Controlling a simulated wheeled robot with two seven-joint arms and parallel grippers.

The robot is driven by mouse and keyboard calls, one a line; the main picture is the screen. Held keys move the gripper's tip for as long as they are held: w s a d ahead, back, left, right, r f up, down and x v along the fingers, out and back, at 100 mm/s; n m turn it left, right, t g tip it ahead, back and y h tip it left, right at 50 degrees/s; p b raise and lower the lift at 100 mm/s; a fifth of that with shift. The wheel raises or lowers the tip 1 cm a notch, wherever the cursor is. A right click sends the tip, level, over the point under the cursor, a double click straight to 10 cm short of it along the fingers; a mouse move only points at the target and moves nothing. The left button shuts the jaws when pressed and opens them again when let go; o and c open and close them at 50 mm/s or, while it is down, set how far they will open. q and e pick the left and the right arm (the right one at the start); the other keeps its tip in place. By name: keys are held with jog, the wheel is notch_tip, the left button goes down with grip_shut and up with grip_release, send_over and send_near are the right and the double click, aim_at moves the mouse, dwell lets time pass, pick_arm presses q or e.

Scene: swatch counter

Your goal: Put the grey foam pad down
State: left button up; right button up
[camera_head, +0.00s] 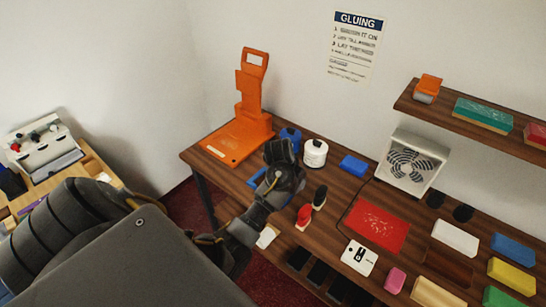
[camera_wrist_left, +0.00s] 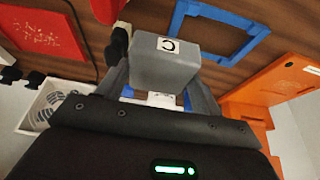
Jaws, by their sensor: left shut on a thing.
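My left gripper (camera_head: 282,168) is above the wooden counter, left of its middle. In the left wrist view its two fingers (camera_wrist_left: 160,80) are shut on the grey foam pad (camera_wrist_left: 165,68), a grey block with a white label marked C. In the head view the pad is hidden or cannot be told from the dark gripper. A blue square outline (camera_wrist_left: 225,15) lies on the counter beyond the pad. In the head view part of this outline (camera_head: 256,178) shows just left of the gripper. My right gripper is not in view.
An orange stand (camera_head: 238,138) is behind and left of the gripper. A white pot (camera_head: 315,153) and a blue block (camera_head: 353,166) stand behind it. Black (camera_head: 320,196) and red (camera_head: 304,215) upright items are close on its right. A fan (camera_head: 411,162) and red mat (camera_head: 377,225) lie farther right.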

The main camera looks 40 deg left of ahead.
pick_arm(q)
jog(key=w+a+f+b, duration=0.1)
jog(key=a+f, duration=0.1)
jog(key=a, duration=0.1)
jog(key=w+a+f+b, duration=0.1)
jog(key=a+f, duration=0.2)
jog(key=a+f+b, duration=0.1)
jog(key=a+f, duration=0.2)
jog(key=a, duration=0.1)
jog(key=shift+w+f, duration=0.15)
jog(key=shift+w, duration=0.25)
jog(key=shift+w+a+f+b, duration=0.1)
jog(key=shift+a+f+b, duration=0.05)
jog(key=shift+a+b, duration=0.3)
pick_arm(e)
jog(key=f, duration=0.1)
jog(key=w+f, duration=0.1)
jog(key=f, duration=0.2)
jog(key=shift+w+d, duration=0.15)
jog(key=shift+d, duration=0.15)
pick_arm(q)
jog(key=shift+d, duration=0.1)
